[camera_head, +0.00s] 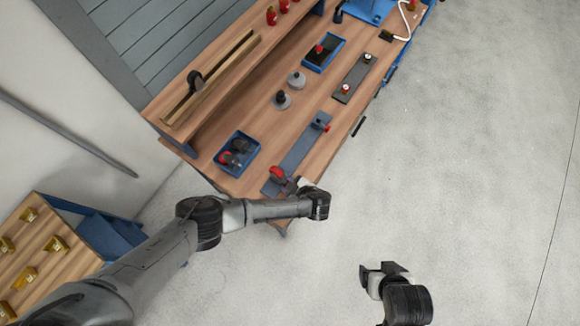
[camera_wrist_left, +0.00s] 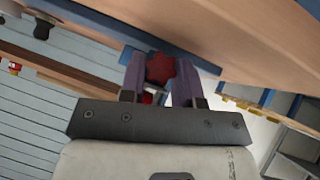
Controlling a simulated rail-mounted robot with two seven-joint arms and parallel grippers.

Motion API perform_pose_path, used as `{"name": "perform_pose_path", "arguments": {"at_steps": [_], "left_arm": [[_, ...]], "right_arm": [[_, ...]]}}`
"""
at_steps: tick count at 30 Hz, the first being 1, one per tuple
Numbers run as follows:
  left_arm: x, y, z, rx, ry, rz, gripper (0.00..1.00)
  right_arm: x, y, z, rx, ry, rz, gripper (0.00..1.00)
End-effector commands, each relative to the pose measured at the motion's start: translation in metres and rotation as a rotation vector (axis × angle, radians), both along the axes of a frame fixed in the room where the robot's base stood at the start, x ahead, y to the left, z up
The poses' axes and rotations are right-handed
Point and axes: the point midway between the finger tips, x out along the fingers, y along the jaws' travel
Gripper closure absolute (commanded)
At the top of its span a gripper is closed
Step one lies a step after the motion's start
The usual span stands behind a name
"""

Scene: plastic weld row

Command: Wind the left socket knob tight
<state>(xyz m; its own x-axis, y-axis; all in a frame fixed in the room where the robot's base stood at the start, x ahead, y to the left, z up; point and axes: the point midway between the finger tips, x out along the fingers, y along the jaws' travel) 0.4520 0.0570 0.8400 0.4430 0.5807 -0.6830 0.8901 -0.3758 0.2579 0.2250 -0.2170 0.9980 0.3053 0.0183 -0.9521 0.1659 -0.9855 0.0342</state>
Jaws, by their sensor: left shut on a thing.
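A long grey bar fixture (camera_head: 299,150) lies along the front of the workbench, with red at both ends. The left socket knob, a red lobed knob (camera_wrist_left: 160,68), sits between the two purple-grey fingers of my left gripper (camera_wrist_left: 158,82) in the left wrist view. The gripper is shut on it. In the head view, red (camera_head: 277,173) shows at the bar's near-left end, beside my left wrist. The red knob (camera_head: 326,127) at the other end stands free. My right gripper (camera_head: 381,269) hangs over bare floor, away from the bench; its finger gap is unclear.
On the workbench (camera_head: 228,170) are a blue tray with dark parts (camera_head: 237,153), two grey round pieces, another blue tray (camera_head: 323,53) and a dark plate (camera_head: 355,78). A wooden rail runs behind. A side table with yellow pieces (camera_head: 26,275) stands lower left. The right-hand floor is clear.

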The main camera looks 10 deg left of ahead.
Motion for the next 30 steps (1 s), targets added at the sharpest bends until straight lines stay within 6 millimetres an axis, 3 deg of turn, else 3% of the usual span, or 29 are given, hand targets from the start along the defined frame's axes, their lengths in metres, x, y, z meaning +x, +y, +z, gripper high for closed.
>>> {"name": "perform_pose_path", "arguments": {"at_steps": [15,24,30], "left_arm": [[0.002,-0.004,0.003,0.059,0.151,0.003,0.94],[0.006,-0.004,0.000,0.171,0.409,0.001,0.94],[0.005,-0.003,0.001,0.194,0.458,-0.002,0.94]], "right_arm": [[0.000,0.002,0.010,0.007,0.000,-0.004,0.15],[0.000,-0.001,-0.003,-0.001,0.000,0.001,0.15],[0.000,-0.002,-0.004,-0.005,-0.001,0.004,0.15]]}}
